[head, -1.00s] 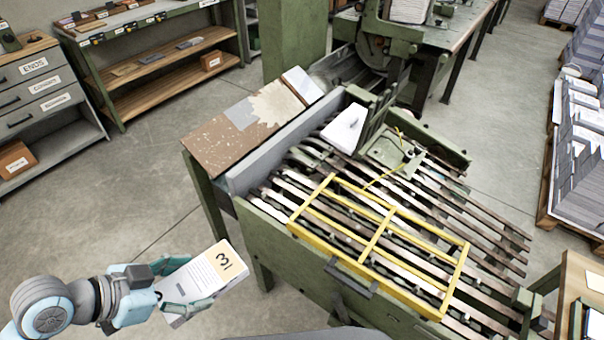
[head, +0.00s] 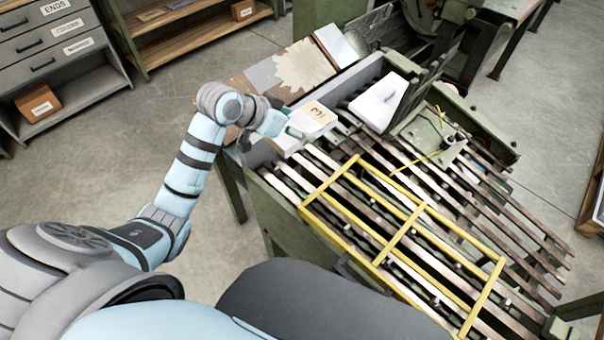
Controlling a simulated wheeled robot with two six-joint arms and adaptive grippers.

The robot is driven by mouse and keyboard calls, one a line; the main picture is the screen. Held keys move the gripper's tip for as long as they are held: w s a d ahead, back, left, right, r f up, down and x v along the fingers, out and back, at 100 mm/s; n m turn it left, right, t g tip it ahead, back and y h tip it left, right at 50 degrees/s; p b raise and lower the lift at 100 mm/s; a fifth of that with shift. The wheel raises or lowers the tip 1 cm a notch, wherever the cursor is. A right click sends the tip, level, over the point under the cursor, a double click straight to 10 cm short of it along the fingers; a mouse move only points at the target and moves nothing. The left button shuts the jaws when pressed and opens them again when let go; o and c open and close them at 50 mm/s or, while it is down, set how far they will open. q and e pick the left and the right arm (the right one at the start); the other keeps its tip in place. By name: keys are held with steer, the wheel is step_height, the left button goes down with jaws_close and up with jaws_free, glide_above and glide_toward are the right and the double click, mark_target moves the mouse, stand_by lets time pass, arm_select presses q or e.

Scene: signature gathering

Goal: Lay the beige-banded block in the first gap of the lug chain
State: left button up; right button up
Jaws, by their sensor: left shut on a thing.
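The beige-banded block (head: 320,112), white with a beige end marked with a number, is in my left gripper (head: 294,128). The gripper is shut on it, its fingers partly hidden by the block and wrist. Block and gripper are at the left end of the lug chain (head: 318,160), by the grey side wall. I cannot tell whether the block touches the rails below. The chain is a row of long dark metal bars with small lugs. My right gripper is not in view.
A yellow frame (head: 412,218) lies over the near part of the chain. A white stack (head: 379,102) sits farther along, beside a green bracket. Shelves and drawers (head: 45,40) stand at the back left.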

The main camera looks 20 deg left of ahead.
mark_target(296, 121)
arm_select(q)
steer(key=w, duration=0.1)
steer(key=w+f, duration=0.1)
steer(key=w+n, duration=0.1)
steer(key=shift+f+y+b, duration=0.25)
steer(key=shift+y+b, duration=0.05)
steer(key=shift+b, duration=0.05)
steer(key=f+b, duration=0.2)
steer(key=f, duration=0.7)
steer(key=f+b, duration=0.3)
steer(key=f, duration=0.6)
steer(key=shift+s+a+f, duration=0.15)
steer(key=shift+s+f, duration=0.05)
steer(key=shift+f, duration=0.05)
steer(key=shift+r, duration=0.1)
steer(key=o, duration=1.4)
steer(key=shift+c, duration=0.2)
